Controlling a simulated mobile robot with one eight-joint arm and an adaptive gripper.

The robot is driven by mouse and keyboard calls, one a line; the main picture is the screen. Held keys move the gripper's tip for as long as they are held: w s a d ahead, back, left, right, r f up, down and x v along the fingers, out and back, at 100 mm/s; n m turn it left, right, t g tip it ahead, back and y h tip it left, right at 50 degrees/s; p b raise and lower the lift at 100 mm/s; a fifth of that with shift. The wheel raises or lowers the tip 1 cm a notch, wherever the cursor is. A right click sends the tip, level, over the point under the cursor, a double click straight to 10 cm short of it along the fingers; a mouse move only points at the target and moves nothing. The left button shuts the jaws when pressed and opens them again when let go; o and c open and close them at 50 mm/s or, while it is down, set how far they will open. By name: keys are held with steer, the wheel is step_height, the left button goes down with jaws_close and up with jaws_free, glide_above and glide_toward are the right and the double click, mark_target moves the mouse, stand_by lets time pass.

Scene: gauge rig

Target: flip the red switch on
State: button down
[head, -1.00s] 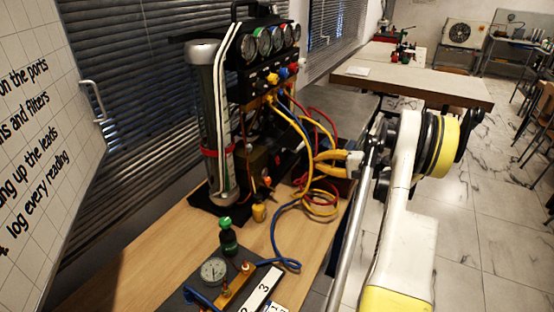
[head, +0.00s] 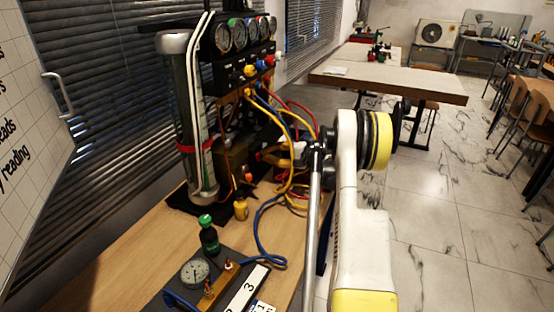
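The gauge rig (head: 235,70) stands on the wooden bench, with round gauges on top and a clear cylinder (head: 186,120) at its left. I cannot make out the red switch for certain. A small orange-red part (head: 248,174) shows low on the rig, too small to identify. My gripper (head: 272,155) is at the rig's lower right, its yellow fingers among the hoses and partly hidden by them. I cannot tell whether the fingers are apart or touch anything.
Yellow, red and blue hoses (head: 290,175) loop down the rig's right side, close to my gripper. A green-capped bottle (head: 208,235) and a dial gauge (head: 195,273) are on the bench in front. A window blind (head: 110,120) is behind. Open floor lies right.

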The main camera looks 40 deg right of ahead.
steer(key=shift+w+a, duration=0.15)
steer(key=shift+w, duration=0.2)
steer(key=g+p, duration=0.1)
steer(key=g+h+p, duration=0.1)
steer(key=shift+w+a+p, duration=0.2)
steer(key=shift+w+p, duration=0.1)
steer(key=shift+w, duration=0.1)
